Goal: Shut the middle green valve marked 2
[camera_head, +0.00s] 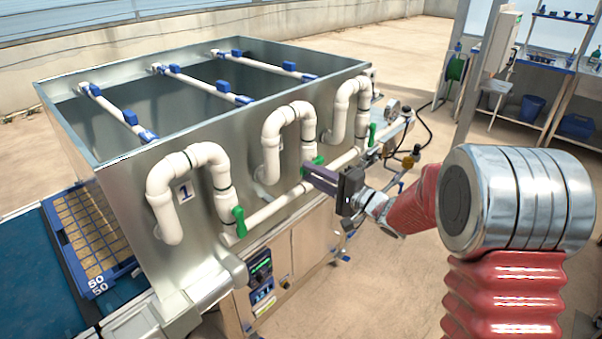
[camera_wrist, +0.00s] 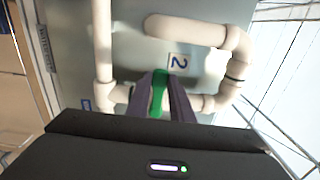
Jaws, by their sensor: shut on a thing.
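The middle green valve handle (camera_head: 316,161) sits on the white pipe below the middle looped pipe, on the front of the metal hopper. In the wrist view the green handle (camera_wrist: 158,92) stands between my two dark fingers, beside the label marked 2 (camera_wrist: 178,61). My gripper (camera_head: 308,171) is shut on this handle, with its fingers reaching in from the right. The fingers hide part of the handle in both views. The handle's exact turn angle is hard to tell.
The left green valve (camera_head: 238,221) hangs near the pipe marked 1 (camera_head: 185,191). The right green valve (camera_head: 371,134) is beyond my gripper. A control panel (camera_head: 261,277) is below the pipes. A blue seed tray (camera_head: 72,250) lies at the left. Open floor is to the right.

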